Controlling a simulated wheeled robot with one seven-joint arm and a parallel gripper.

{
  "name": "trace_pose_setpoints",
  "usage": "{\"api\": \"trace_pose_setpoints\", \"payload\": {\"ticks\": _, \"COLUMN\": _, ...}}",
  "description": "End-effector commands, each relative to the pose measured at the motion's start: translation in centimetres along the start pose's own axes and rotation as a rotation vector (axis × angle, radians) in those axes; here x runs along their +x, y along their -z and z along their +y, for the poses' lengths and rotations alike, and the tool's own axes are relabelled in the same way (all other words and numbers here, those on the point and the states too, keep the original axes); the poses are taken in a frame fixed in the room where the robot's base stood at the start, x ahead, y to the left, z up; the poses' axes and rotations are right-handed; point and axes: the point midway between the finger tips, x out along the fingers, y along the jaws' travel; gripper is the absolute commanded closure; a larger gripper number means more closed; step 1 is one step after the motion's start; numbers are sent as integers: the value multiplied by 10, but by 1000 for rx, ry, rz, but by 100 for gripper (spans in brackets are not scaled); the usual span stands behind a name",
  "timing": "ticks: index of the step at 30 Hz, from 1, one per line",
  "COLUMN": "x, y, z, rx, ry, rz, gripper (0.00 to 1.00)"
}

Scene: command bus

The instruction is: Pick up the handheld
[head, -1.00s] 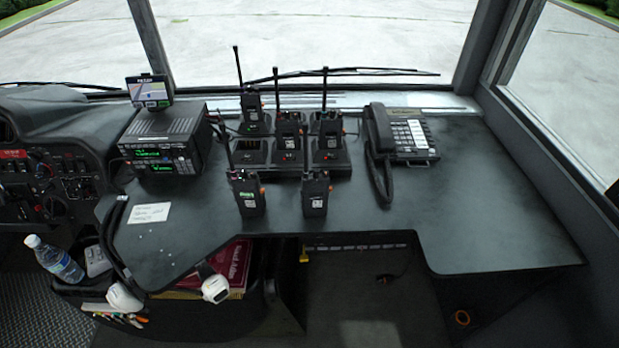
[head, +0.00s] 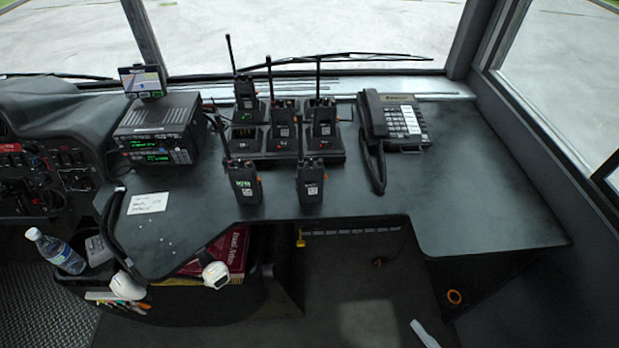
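Several black handheld radios with upright antennas are on the dark desk. One handheld (head: 245,186) with a green lit display stands on the bare desk in front of the charger. Another handheld (head: 311,184) with an orange side knob stands to its right, also in front of the charger. A third handheld (head: 284,134) and two more stand in the multi-slot charger (head: 250,157) behind them. Which one the task means cannot be told. My gripper is not visible; nothing is seen touching the radios.
A corded desk phone (head: 396,122) stands right of the charger. A radio console (head: 156,135) with a small screen and a paper note (head: 149,203) are on the left. The desk's right side (head: 485,200) is clear. A white piece (head: 424,335), unidentified, shows at the bottom edge.

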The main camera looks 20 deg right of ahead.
Motion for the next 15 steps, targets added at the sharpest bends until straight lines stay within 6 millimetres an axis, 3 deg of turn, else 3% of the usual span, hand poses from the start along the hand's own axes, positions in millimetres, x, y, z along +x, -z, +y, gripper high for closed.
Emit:
{"api": "trace_pose_setpoints", "payload": {"ticks": 8, "x": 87, "y": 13, "z": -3, "rx": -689, "ry": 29, "rz": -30, "gripper": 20}}
{"api": "trace_pose_setpoints", "payload": {"ticks": 15, "x": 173, "y": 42, "z": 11, "rx": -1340, "ry": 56, "rz": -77, "gripper": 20}}
